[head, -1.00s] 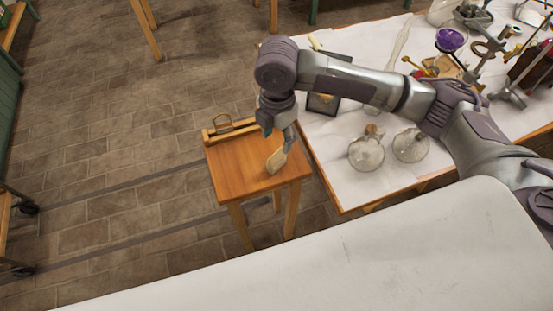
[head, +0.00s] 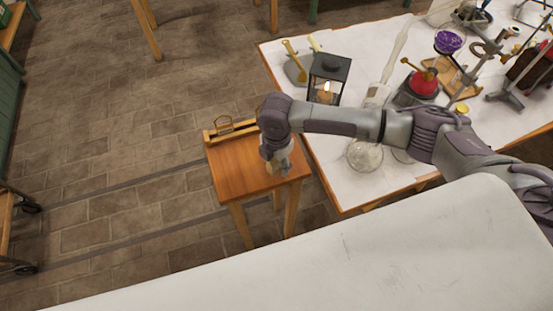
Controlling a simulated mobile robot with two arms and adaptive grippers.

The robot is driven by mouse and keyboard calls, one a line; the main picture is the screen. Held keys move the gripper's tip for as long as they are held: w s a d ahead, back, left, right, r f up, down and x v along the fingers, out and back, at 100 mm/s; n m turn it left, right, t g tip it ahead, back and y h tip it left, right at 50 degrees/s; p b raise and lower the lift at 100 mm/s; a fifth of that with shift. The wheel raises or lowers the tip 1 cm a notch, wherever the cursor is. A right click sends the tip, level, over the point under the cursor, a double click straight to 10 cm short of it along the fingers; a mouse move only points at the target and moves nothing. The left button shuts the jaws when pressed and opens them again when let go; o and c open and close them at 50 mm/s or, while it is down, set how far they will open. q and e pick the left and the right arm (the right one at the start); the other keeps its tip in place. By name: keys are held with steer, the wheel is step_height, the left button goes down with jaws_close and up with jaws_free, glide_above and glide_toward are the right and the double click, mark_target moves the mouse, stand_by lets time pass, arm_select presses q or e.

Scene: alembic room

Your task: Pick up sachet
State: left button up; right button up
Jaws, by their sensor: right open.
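The sachet (head: 269,168) is a small pale beige thing on the small wooden stool (head: 232,172). Only a sliver of it shows, because my right gripper covers most of it. My right gripper (head: 277,168) points down over the stool's right half, right at the sachet. Its fingers are open, but they are largely hidden under the wrist, and I cannot tell whether they touch the sachet. My left gripper is not in view.
A wooden rack (head: 230,128) stands along the stool's back edge. The cloth-covered table (head: 350,190) to the right holds a lantern (head: 328,75), round glass flasks (head: 364,155) and a red vessel (head: 424,84). A white surface (head: 350,255) fills the foreground.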

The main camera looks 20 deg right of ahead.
jaws_close()
steer(key=shift+r, duration=0.1)
stand_by(0.3)
